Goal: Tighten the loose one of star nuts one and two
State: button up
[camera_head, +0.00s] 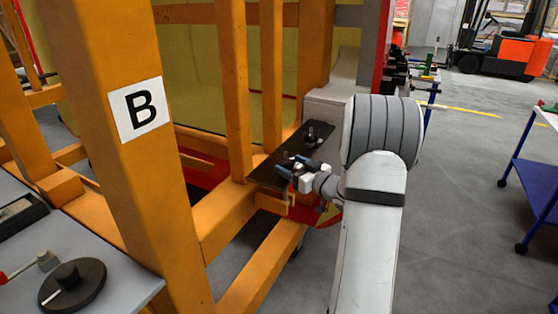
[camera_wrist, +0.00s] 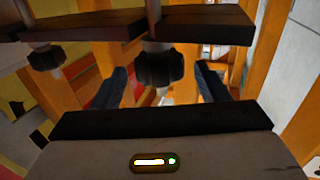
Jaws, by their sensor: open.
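In the wrist view, a dark star nut (camera_wrist: 158,68) sits on a metal stud near the middle, below the edge of a dark plate (camera_wrist: 205,24). A second, smaller-looking star nut (camera_wrist: 47,60) is at the left. My gripper (camera_wrist: 162,82) is open, with one blue finger on each side of the middle nut in the picture. Whether the fingers reach around it or touch it, I cannot tell. In the head view, my gripper (camera_head: 294,165) is at the black plate (camera_head: 268,175), and one dark knob (camera_head: 311,134) stands farther along it. Which nut is loose is not clear.
Orange frame posts, one marked B (camera_head: 139,109), stand left of my arm. A grey table (camera_head: 110,262) with a black disc (camera_head: 73,284) is at lower left. A blue cart (camera_head: 535,180) and a forklift (camera_head: 500,50) stand right, with open floor between.

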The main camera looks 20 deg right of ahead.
aim_at(282, 160)
jog(key=x, duration=0.5)
jog(key=shift+p, duration=0.3)
